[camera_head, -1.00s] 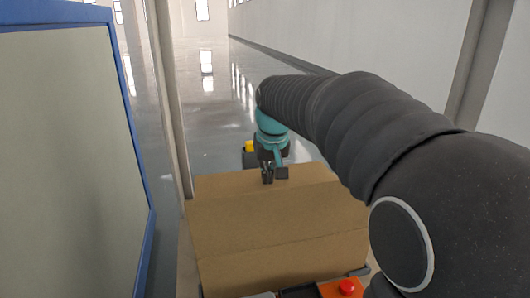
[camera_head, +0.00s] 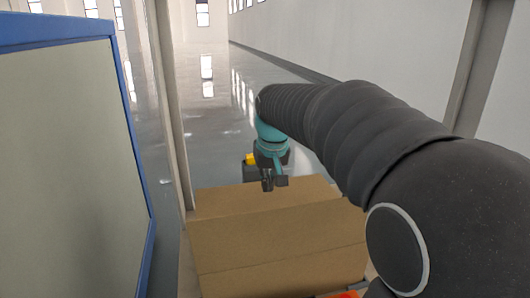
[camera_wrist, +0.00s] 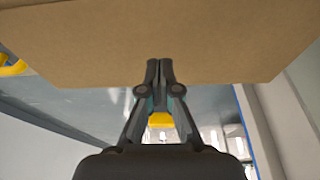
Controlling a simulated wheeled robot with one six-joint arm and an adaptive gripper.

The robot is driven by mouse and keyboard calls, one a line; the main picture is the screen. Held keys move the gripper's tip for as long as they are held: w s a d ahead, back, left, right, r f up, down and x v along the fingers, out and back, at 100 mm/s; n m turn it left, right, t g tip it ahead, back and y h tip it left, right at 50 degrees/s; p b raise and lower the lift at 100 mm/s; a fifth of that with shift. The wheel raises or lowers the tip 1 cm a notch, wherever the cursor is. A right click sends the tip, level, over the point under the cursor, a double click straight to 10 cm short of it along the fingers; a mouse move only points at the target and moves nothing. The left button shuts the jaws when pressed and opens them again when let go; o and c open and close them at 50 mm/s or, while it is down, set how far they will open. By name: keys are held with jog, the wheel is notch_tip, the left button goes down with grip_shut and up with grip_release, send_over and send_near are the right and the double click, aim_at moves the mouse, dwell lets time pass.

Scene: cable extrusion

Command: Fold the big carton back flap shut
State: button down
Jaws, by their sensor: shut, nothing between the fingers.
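The big brown carton (camera_head: 280,237) stands low in the middle of the head view, with creases across its cardboard panels. My gripper (camera_head: 268,186) is at the carton's far edge, pointing down, with its fingers shut and empty. In the wrist view, a broad cardboard panel (camera_wrist: 165,35) of the carton fills the upper part. My gripper (camera_wrist: 160,66) shows there with its fingertips together, overlapping the panel's lower edge. I cannot tell whether the fingertips touch the cardboard. My arm hides part of the carton's right side in the head view.
A large blue-framed panel (camera_head: 75,150) stands close on the left. A pale post (camera_head: 170,110) rises behind the carton's left corner. The shiny floor (camera_head: 215,120) behind is mostly clear.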

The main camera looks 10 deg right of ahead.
aim_at(268, 197)
notch_tip(268, 197, up, 7)
jog(key=p, duration=0.4)
jog(key=shift+p, duration=0.35)
jog(key=shift+r, duration=0.1)
dwell(0.8)
